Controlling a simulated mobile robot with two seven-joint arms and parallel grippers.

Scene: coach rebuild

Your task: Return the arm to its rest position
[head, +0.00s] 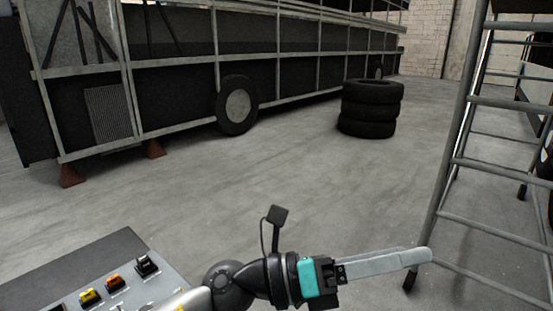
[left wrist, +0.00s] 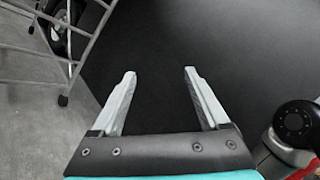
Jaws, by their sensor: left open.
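My left gripper (head: 425,256) reaches in from the bottom of the head view, with its fingers pointing right over the concrete floor. In the left wrist view my left gripper (left wrist: 160,72) is open, with its two pale fingers apart and nothing between them. My right gripper is not in view.
A control panel (head: 180,282) with several switches stands at the bottom left. A metal ladder frame (head: 455,165) is at the right, near the fingertips in the picture. A tyre stack (head: 370,108) and a coach frame (head: 175,95) stand farther back. The middle floor is clear.

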